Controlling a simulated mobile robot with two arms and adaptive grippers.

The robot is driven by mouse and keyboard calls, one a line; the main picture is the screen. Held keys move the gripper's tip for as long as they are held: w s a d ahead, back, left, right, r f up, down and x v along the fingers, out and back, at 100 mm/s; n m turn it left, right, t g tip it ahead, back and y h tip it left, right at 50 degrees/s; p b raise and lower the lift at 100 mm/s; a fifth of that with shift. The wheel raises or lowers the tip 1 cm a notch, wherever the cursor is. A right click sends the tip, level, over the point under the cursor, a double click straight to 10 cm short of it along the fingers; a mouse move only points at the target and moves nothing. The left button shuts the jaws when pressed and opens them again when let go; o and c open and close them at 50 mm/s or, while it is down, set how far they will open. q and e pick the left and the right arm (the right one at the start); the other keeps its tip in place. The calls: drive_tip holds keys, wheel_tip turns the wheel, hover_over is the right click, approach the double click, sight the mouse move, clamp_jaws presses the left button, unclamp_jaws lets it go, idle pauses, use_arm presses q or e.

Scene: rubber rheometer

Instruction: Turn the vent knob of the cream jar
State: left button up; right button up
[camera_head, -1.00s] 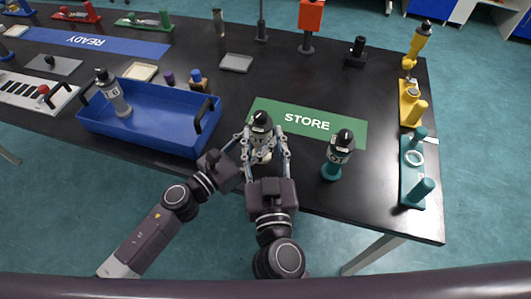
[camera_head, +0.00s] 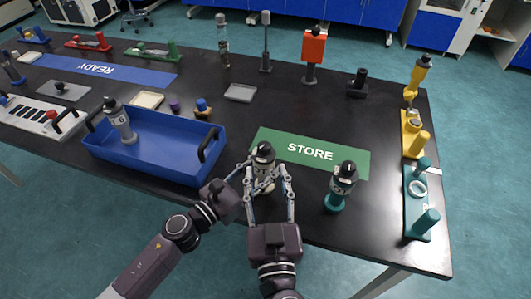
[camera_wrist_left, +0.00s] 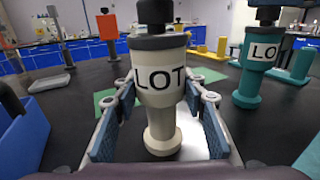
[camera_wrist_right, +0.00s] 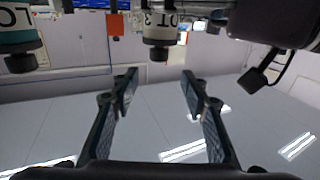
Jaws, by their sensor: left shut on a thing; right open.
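My left gripper (camera_head: 257,181) is shut on this jar. My right gripper (camera_head: 271,186) is open in front of the jar.
A teal jar (camera_head: 340,191) stands close on the right. A blue tray (camera_head: 165,160) holding a grey jar (camera_head: 120,122) is on the left. Yellow (camera_head: 413,136) and teal (camera_head: 417,205) fixtures line the right table edge. The table behind the STORE mat is mostly clear.

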drive_tip(key=w+n, duration=0.1)
drive_tip(key=w, duration=0.3)
drive_tip(key=w+r, duration=0.1)
drive_tip(key=w, duration=0.3)
drive_tip(key=w+a+r+n, duration=0.1)
drive_tip(key=w, duration=0.3)
drive_tip(key=shift+a+n+g+y, duration=0.1)
drive_tip(key=shift+n+g+y, duration=0.2)
drive_tip(key=shift+g, duration=0.1)
drive_tip(key=w+a+f+n+g, duration=0.2)
drive_tip(key=w, duration=0.3)
wheel_tip(320, 180, up, 13)
drive_tip(key=n+g+h, duration=0.2)
drive_tip(key=n+g, duration=1.1)
drive_tip(key=g, duration=0.2)
hover_over(264, 144)
wheel_tip(264, 144, down, 12)
drive_tip(key=shift+r, duration=0.1)
